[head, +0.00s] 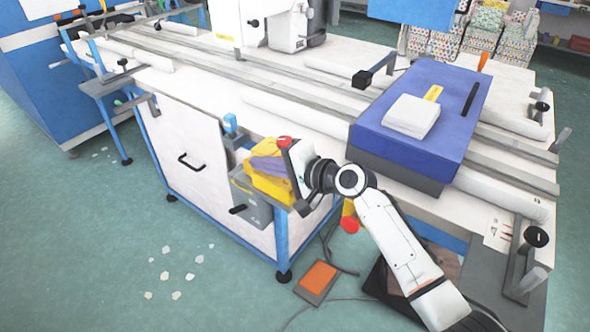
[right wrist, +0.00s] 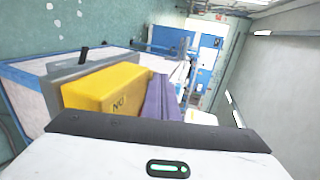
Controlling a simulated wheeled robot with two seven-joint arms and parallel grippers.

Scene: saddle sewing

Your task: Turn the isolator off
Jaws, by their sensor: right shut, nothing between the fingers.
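A grey box (head: 250,203) with a black handle (head: 238,209) is mounted at the table's front edge; I take it to be the isolator, but no label is readable. In the right wrist view the grey box (right wrist: 60,72) shows behind a yellow box, with its black handle (right wrist: 83,55) sticking up. My right gripper (head: 298,170) is shut and empty, just right of the yellow box and apart from the handle. Its fingertips are hidden in both views. My left gripper is not in view.
The yellow box (head: 268,184) with a purple cloth (head: 268,166) sits above the grey box. A red knob (head: 284,141) is behind my gripper. A blue box (head: 405,135) stands on the table.

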